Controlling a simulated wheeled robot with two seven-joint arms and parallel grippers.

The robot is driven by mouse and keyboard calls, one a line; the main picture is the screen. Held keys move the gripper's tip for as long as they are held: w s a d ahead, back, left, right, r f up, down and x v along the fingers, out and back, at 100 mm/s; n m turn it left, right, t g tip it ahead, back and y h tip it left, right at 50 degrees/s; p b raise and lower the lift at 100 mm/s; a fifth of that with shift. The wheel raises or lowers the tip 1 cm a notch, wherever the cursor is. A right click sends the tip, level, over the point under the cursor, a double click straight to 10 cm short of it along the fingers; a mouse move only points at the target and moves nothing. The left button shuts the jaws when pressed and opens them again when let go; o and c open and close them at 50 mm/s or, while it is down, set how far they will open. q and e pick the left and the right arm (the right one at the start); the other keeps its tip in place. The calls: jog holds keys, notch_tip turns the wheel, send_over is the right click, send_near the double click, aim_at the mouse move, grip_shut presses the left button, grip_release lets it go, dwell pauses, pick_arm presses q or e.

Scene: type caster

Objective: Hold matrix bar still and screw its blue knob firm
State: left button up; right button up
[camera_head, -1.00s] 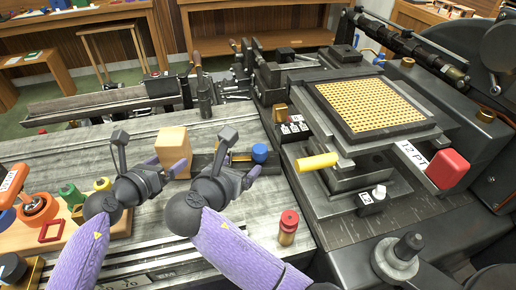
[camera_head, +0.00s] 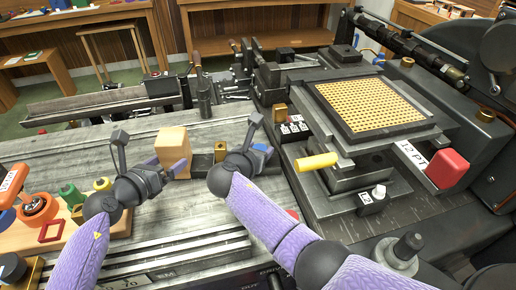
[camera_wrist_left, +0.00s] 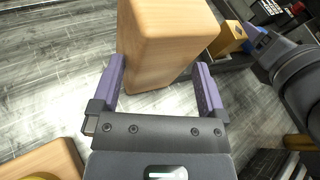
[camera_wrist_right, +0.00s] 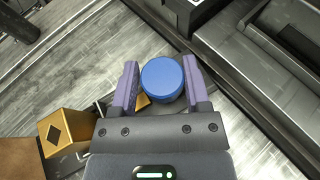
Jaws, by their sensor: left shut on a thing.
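The matrix bar shows in the head view as a dark bar with a wooden block (camera_head: 172,145) at its left end, a brass piece (camera_head: 220,151) and a blue knob (camera_head: 262,148) at its right end. My left gripper (camera_head: 168,168) is shut on the wooden block, one finger on each side of it in the left wrist view (camera_wrist_left: 160,85). My right gripper (camera_wrist_right: 162,85) is open, with its fingers on either side of the round blue knob (camera_wrist_right: 162,79). The right hand hides part of the knob and bar in the head view.
The dark machine with a perforated gold plate (camera_head: 370,103), yellow handle (camera_head: 316,162) and red knob (camera_head: 447,168) stands close to the right. A wooden tray (camera_head: 110,225) with coloured pieces lies at the left.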

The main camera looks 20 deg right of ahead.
jog(key=shift+a, duration=0.1)
grip_shut()
jog(key=shift+m+g+h, duration=0.8)
jog(key=shift+m, duration=0.1)
jog(key=o, duration=0.6)
grip_release()
jog(key=shift+w+a, duration=0.1)
jog(key=shift+a, duration=0.05)
jog(key=shift+o, duration=0.3)
jog(key=v, duration=1.2)
jog(key=shift+a, duration=0.15)
